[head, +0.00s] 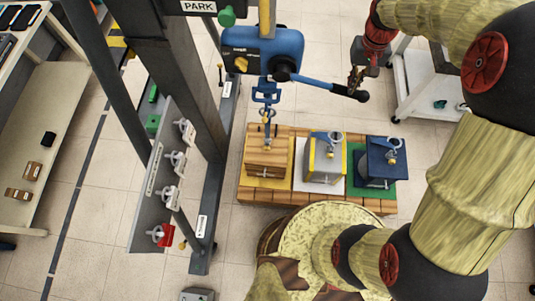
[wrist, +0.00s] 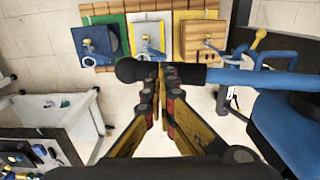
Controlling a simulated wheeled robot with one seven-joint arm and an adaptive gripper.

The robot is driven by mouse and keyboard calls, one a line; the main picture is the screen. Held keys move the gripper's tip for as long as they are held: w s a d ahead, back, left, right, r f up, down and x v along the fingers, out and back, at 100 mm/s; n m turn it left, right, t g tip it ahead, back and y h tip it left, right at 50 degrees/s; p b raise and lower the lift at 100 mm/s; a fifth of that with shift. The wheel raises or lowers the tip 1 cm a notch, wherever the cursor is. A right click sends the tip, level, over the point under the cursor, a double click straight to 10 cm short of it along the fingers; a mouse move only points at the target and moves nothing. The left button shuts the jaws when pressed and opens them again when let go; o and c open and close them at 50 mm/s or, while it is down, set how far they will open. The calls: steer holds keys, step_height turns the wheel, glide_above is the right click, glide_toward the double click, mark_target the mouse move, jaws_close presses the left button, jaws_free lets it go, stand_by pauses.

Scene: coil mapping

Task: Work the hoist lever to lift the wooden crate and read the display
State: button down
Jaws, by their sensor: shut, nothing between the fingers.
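The blue hoist (head: 262,50) hangs at the top centre of the head view. Its blue lever (head: 318,84) reaches right to a black grip. The lever also shows in the wrist view (wrist: 250,78). The wooden crate (head: 268,160) is at the left end of a wooden platform, with the hoist's hook and chain just above it; whether the hook is engaged I cannot tell. My gripper (head: 353,86) is shut and empty by the lever's end. In the wrist view its fingertips (wrist: 160,72) overlap the black grip; contact is unclear. No readable display shows.
A grey-and-yellow crate (head: 325,160) and a dark blue crate (head: 382,160) stand right of the wooden one. A post (head: 180,75) and a panel with several white handles and one red (head: 153,185) stand left. A white cart (head: 425,85) is behind my arm.

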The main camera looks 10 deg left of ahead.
steer(key=shift+a+f+b, duration=0.15)
steer(key=shift+f+b, duration=0.15)
steer(key=shift+f, duration=0.6)
steer(key=shift+r+p, duration=0.5)
steer(key=shift+r, duration=0.2)
step_height(320, 180, up, 18)
steer(key=a+p, duration=0.1)
steer(key=p, duration=1)
steer(key=shift+a, duration=0.15)
step_height(320, 180, down, 7)
steer(key=d+b, duration=0.1)
steer(key=b, duration=0.3)
steer(key=shift+f, duration=0.3)
